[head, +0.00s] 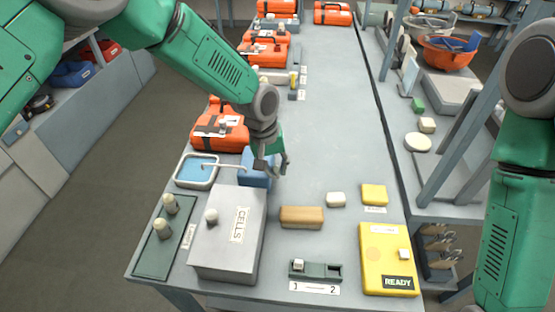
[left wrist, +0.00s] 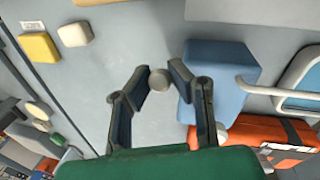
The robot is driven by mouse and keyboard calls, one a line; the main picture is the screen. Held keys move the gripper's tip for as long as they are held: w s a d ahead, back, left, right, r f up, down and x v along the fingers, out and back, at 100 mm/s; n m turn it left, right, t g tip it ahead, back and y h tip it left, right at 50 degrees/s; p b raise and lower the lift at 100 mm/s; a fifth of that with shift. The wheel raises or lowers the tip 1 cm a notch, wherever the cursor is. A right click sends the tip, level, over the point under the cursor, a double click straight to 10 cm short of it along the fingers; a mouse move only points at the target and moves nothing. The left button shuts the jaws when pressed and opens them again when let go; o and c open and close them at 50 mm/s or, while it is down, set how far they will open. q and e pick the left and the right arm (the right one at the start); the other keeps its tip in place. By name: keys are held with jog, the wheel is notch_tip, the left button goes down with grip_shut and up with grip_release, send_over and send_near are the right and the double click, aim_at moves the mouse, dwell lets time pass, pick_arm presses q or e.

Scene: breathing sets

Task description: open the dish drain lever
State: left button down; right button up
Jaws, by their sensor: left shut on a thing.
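In the left wrist view, the lever (left wrist: 262,91) meets the blue block's (left wrist: 228,62) edge. My left gripper (head: 277,172) is low beside the block. In the left wrist view, my fingertips (left wrist: 160,74) close around a round grey knob (left wrist: 158,82). Whether the knob joins the lever is hidden. My right gripper is out of view.
The CELLS box (head: 225,255) stands in front, with a green panel (head: 153,248) left of it. An orange case (head: 220,140) sits behind. A tan block (head: 301,217), white block (head: 336,199) and yellow READY box (head: 386,262) are to the right. The table's middle is clear.

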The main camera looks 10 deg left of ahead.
pick_arm(q)
jog(key=shift+s+f, duration=0.4)
jog(key=shift+s, duration=0.4)
jog(key=c, duration=1.6)
grip_release()
jog(key=shift+c, duration=0.2)
jog(key=shift+o, duration=1.1)
jog(key=shift+s+a+r, duration=0.1)
jog(key=shift+s+r, duration=0.05)
jog(key=shift+s, duration=0.05)
notch_tip(320, 180, up, 12)
jog(key=a, duration=0.2)
jog(key=shift+s, duration=0.15)
jog(key=shift+a, duration=0.1)
